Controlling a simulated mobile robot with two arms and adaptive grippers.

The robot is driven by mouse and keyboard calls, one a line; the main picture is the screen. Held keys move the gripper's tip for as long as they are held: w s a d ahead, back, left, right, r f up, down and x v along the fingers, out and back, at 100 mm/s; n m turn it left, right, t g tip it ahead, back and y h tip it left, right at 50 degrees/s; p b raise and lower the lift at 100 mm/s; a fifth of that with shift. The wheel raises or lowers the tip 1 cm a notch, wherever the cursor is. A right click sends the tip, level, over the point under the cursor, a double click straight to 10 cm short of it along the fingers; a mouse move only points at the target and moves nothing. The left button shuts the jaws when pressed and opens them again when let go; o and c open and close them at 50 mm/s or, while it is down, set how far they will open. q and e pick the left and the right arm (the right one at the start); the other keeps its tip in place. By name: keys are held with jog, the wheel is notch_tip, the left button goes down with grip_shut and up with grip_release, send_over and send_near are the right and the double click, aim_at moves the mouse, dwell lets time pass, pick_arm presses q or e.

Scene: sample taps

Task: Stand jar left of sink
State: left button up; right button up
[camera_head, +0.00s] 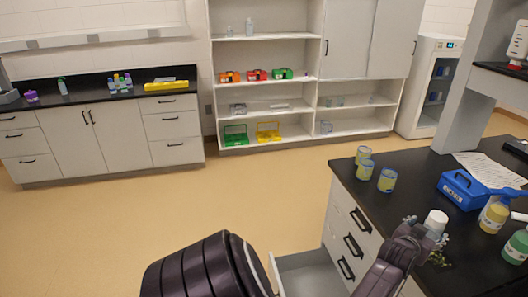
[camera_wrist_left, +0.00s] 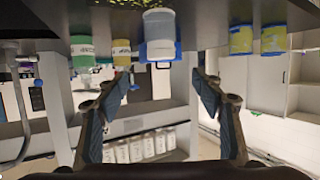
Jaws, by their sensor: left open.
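A white jar (camera_head: 437,222) stands on the black bench top, at the right of the head view. In the left wrist view, which looks upside down, the white jar (camera_wrist_left: 158,27) is at the top centre. My left gripper (camera_head: 427,234) is low over the bench, close to the jar. In the wrist view its two fingers (camera_wrist_left: 158,88) are spread, with nothing held between them. The jar appears just beyond the fingertips; I cannot tell whether they touch it. I cannot make out a sink in either view. My right gripper is not in view.
A blue box (camera_head: 466,188) stands behind the jar. A yellow bottle (camera_head: 494,216) and a green bottle (camera_head: 516,247) are to its right. Several yellow cups (camera_head: 387,180) with blue rims stand at the bench's far left corner. A drawer (camera_head: 305,275) below is open.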

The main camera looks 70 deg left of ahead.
pick_arm(q)
jog(key=s+d+r+m+t+h, duration=0.25)
jog(key=s+d+m, duration=0.2)
jog(key=d, duration=0.65)
jog(key=s+d+f+g+h, duration=0.1)
jog(key=s+d+f+g, duration=0.15)
jog(key=s+f, duration=0.65)
jog(key=s+d+f+m+g+h, duration=0.1)
jog(key=s+d+f+g, duration=0.2)
jog(key=f, duration=1.3)
jog(key=s+d+f+g+h, duration=0.1)
jog(key=s+d+f+g, duration=0.15)
jog(key=s+f, duration=0.7)
jog(key=s+f+g, duration=0.2)
jog(key=s+f, duration=0.5)
jog(key=s, duration=0.4)
jog(key=s+f+g, duration=0.2)
jog(key=s+f, duration=0.5)
jog(key=s, duration=0.5)
jog(key=s+f+m+g, duration=0.1)
jog(key=s+f+g, duration=0.1)
jog(key=s+f, duration=0.5)
jog(key=s, duration=0.5)
jog(key=shift+a+g, duration=0.3)
jog(key=shift+g, duration=0.05)
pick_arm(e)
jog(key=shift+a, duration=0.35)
pick_arm(q)
jog(key=shift+s+y, duration=0.1)
jog(key=shift+y, duration=0.15)
